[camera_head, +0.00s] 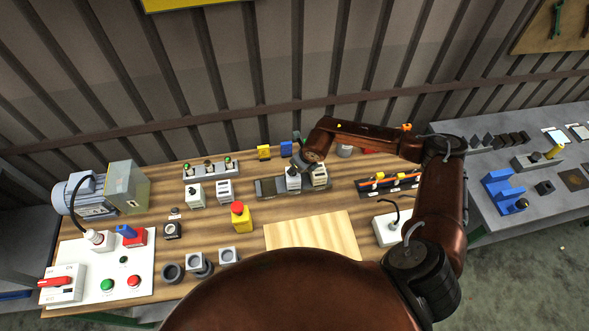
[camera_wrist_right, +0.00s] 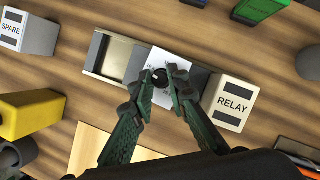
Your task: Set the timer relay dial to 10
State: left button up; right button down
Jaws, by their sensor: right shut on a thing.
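The timer relay (camera_wrist_right: 165,62) is a white block with a black round dial (camera_wrist_right: 160,78) on its face. It sits on a grey rail or tray (camera_wrist_right: 108,54) and also shows in the head view (camera_head: 293,184). My right gripper (camera_wrist_right: 163,83) has its two green fingers closed around the dial, one on each side. In the head view, my right gripper (camera_head: 303,165) is above the timer relay and partly hides it. The dial's scale and setting are too covered and small to read. My left gripper is not in view.
A block marked RELAY (camera_wrist_right: 233,103) stands close to the right of the timer relay. A SPARE block (camera_wrist_right: 29,33) and a yellow block (camera_wrist_right: 32,114) stand to the left. A bare pale wooden board (camera_head: 312,234) lies in front on the table.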

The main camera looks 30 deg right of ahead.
jog(key=shift+m+h+b, duration=0.4)
jog(key=shift+m+b, duration=0.05)
jog(key=shift+m, duration=0.65)
dwell(1.5)
dwell(0.3)
jog(key=c, duration=1.9)
grip_release()
jog(key=v, duration=1.2)
jog(key=shift+o, duration=0.3)
